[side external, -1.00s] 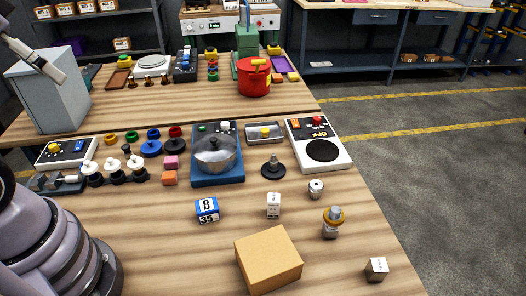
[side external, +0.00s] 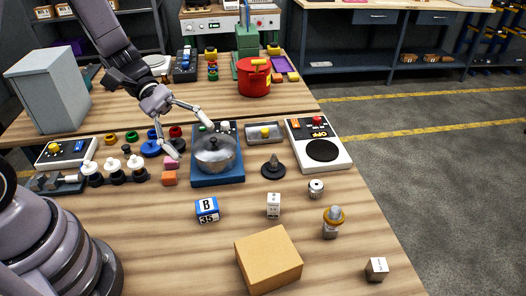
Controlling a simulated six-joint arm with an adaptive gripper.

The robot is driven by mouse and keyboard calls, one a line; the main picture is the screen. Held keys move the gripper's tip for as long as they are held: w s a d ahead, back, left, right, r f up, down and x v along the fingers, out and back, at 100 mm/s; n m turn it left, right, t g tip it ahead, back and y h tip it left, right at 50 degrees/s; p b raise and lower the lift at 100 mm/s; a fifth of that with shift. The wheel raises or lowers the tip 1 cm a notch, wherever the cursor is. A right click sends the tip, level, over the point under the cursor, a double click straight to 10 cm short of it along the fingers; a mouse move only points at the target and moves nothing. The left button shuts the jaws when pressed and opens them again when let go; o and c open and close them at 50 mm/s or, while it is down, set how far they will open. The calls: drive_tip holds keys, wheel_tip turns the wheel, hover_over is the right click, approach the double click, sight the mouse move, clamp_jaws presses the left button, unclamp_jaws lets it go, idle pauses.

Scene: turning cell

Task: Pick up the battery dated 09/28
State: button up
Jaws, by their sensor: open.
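My gripper (side external: 192,141) is open and empty, high over the left part of the near table, by the blue stove with the grey lidded pot (side external: 215,154). No date 09/28 is readable, so I cannot tell which thing is the battery. Small blocks stand in front: a blue and white block marked B 35 (side external: 207,210), a white block with dark marks (side external: 273,205), and a pale cube with small unreadable print on top (side external: 376,268). A small silver cylinder (side external: 316,188) stands farther right. My gripper is apart from all of these.
A cardboard-coloured box (side external: 268,260) stands at the front, with a yellow-ringed metal part (side external: 333,221) to its right. A dark cone-shaped part (side external: 272,167) and a white unit with a black disc (side external: 321,148) stand behind. Pink and orange blocks (side external: 170,170) lie near my gripper.

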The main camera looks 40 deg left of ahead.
drive_tip(key=w+f+n+t, duration=0.5)
drive_tip(key=w+f+n, duration=0.2)
drive_tip(key=f+n, duration=0.3)
drive_tip(key=n+t+y, duration=0.2)
drive_tip(key=n+t, duration=0.1)
approach(274, 201)
drive_tip(key=shift+n, duration=0.3)
drive_tip(key=w+d+f, duration=0.2)
drive_tip(key=f, duration=0.1)
drive_tip(key=shift+d+f, duration=0.15)
drive_tip(key=shift+d, duration=0.1)
drive_tip(key=x, duration=0.6)
drive_tip(key=shift+w, duration=0.45)
clamp_jaws()
